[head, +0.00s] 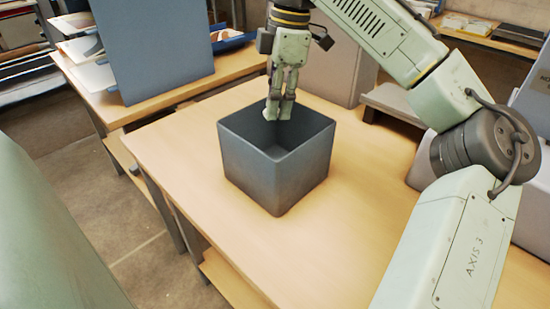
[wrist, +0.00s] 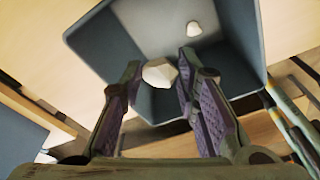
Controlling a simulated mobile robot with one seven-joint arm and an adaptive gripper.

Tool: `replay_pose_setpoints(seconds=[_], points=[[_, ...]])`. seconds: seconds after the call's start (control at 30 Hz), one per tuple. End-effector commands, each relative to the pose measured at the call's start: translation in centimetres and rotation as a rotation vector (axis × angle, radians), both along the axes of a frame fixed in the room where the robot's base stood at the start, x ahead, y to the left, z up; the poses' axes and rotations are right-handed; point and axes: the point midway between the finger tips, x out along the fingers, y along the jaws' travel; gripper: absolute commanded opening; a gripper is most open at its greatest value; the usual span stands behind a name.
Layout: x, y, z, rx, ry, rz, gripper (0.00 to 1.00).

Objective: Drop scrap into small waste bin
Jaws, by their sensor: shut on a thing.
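The small waste bin (head: 263,178) is a dark blue-grey open box standing on the wooden table. My gripper (head: 279,113) points down at the bin's opening, near its back rim. It is shut on a pale, crumpled piece of scrap. The scrap shows between the fingers (wrist: 160,82) in the wrist view (wrist: 160,72), with the bin's inside (wrist: 228,55) behind it. I cannot tell whether the fingertips are below the rim.
The table (head: 200,222) is clear around the bin's front. A second table at upper left carries a tall blue-grey panel (head: 155,45) and papers (head: 82,48). Grey equipment (head: 328,65) stands behind the bin.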

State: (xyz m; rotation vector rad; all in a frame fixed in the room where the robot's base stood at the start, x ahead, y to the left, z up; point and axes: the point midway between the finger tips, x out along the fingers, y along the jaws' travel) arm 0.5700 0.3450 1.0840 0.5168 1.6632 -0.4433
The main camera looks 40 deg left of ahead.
Motion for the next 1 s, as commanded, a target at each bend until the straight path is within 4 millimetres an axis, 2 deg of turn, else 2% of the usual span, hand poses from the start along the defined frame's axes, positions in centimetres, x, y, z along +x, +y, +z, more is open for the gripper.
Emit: replay_pose_setpoints(seconds=[0.07, 0.1, 0.4, 0.77, 1.0], points=[[0.0, 0.0, 0.0, 0.000, 0.000, 0.000, 0.14], [0.0, 0.0, 0.0, 0.000, 0.000, 0.000, 0.31], [0.0, 0.0, 0.0, 0.000, 0.000, 0.000, 0.51], [0.0, 0.0, 0.4, 0.000, -0.001, 0.000, 0.52], [0.5, -0.3, 3.8, -0.002, -0.005, -0.004, 0.52]])
